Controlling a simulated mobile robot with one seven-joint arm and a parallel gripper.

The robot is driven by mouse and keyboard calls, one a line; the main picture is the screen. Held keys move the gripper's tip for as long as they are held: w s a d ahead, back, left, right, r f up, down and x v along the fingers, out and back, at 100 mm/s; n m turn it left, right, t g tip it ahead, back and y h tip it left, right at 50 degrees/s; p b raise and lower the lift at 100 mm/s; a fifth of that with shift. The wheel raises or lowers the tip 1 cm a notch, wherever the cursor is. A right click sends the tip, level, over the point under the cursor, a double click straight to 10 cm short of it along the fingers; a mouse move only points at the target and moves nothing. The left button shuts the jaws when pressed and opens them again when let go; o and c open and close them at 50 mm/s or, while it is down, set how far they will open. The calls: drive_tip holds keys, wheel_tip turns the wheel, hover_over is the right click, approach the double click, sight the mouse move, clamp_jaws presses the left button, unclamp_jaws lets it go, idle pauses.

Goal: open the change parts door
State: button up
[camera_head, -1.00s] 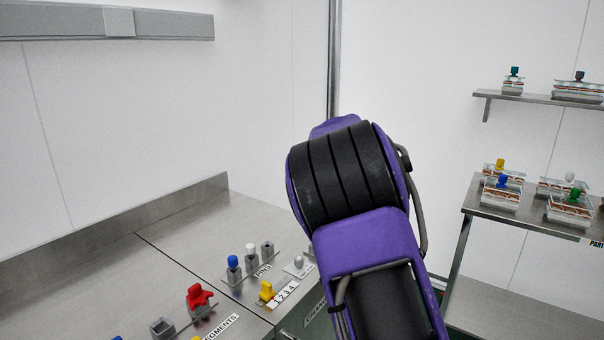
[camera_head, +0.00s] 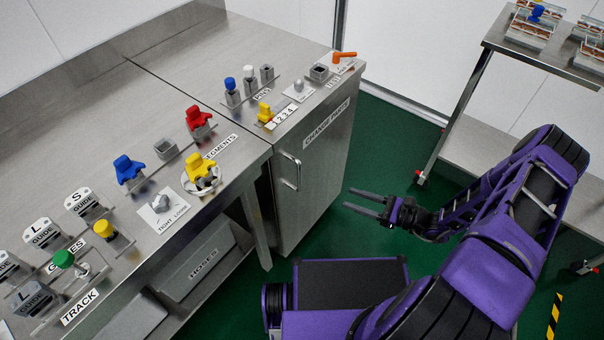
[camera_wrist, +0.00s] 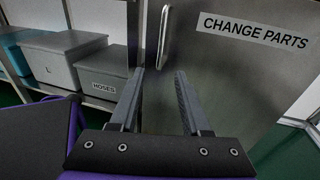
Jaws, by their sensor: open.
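The change parts door (camera_head: 318,165) is a steel cabinet front with a "CHANGE PARTS" label, and it looks shut. Its vertical bar handle (camera_head: 291,171) is near the door's left edge. The door (camera_wrist: 235,75) fills the right half of the wrist view, and the handle (camera_wrist: 163,38) is ahead, just above and between the fingertips. My gripper (camera_head: 347,199) is open and empty, to the right of the handle in the head view and pointing toward the door. The two fingers (camera_wrist: 160,72) are apart in the wrist view, with a gap between them and the handle.
The steel counter (camera_head: 215,75) above carries colored knobs and labeled parts. Left of the door, an open shelf holds grey boxes, one marked "HOSES" (camera_head: 203,262). A steel side table (camera_head: 520,60) stands at the right. Green floor (camera_head: 375,140) is clear between.

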approach(300, 188)
drive_tip(key=shift+m+t, duration=0.3)
drive_tip(key=shift+t, duration=0.1)
drive_tip(key=w+a+r, duration=0.1)
drive_tip(key=a, duration=0.2)
drive_tip(key=w+a+r, duration=0.2)
drive_tip(key=a, duration=0.1)
drive_tip(key=w+a+r, duration=0.1)
drive_tip(key=w+a, duration=0.1)
drive_tip(key=a, duration=0.1)
drive_tip(key=shift+a+r, duration=0.1)
drive_tip(key=shift+r, duration=0.05)
clamp_jaws()
idle(0.9)
